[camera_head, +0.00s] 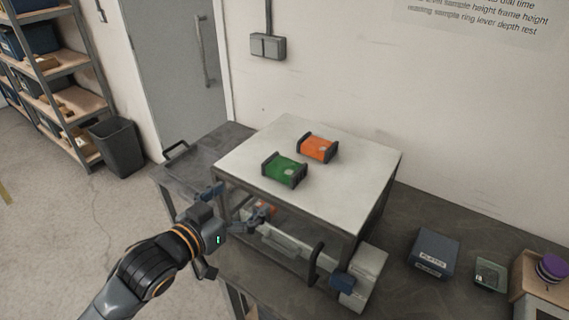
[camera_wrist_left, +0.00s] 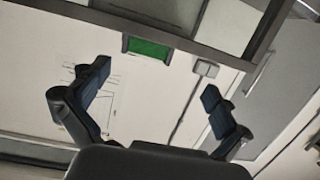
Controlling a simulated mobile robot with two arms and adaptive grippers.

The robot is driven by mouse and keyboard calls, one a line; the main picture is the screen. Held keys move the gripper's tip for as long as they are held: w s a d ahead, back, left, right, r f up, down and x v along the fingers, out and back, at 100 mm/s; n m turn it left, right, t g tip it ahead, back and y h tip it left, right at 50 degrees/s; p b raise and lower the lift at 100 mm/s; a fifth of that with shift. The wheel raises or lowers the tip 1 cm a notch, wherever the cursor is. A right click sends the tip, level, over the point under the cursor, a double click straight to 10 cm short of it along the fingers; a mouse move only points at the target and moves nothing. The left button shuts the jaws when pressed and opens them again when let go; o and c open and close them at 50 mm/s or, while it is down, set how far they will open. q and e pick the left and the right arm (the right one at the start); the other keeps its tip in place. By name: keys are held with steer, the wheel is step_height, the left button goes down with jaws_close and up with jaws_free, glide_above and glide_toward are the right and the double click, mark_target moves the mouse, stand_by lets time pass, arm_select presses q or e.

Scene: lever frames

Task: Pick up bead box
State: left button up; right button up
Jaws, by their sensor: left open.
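Two small boxes with black end frames lie on the white top of a raised stand (camera_head: 345,180): a green box (camera_head: 284,170) nearer me and an orange box (camera_head: 317,148) behind it. I cannot tell which is the bead box. My left gripper (camera_head: 238,202) is open and empty at the stand's front left edge, lower than its top and apart from both boxes. In the left wrist view the gripper's fingers (camera_wrist_left: 157,82) are spread wide, with a green face (camera_wrist_left: 147,47) beyond them. My right gripper is not in view.
A metal frame with a black handle (camera_head: 316,262) stands under the stand's front. A bin (camera_head: 118,146) and shelves (camera_head: 62,75) stand left.

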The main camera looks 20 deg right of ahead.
mark_target(276, 172)
arm_select(q)
steer(key=shift+m+h, duration=0.3)
steer(key=w+d, duration=0.1)
steer(key=d, duration=0.1)
steer(key=w+d+p, duration=0.1)
steer(key=d, duration=0.2)
steer(key=w+d, duration=0.2)
steer(key=shift+d+r+p, duration=0.2)
steer(key=shift+r+p, duration=0.15)
steer(key=shift+r, duration=0.05)
steer(key=shift+p+x, duration=0.45)
steer(key=shift+x, duration=0.35)
steer(key=x, duration=0.2)
steer(key=p+x, duration=0.1)
steer(key=x, duration=0.1)
steer(key=shift+f, duration=0.4)
steer(key=shift+s, duration=0.1)
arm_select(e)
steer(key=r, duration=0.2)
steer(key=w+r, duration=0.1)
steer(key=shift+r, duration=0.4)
arm_select(q)
steer(key=shift+a, duration=0.1)
steer(key=c, duration=1)
steer(key=shift+c, duration=0.7)
steer(key=shift+r, duration=0.1)
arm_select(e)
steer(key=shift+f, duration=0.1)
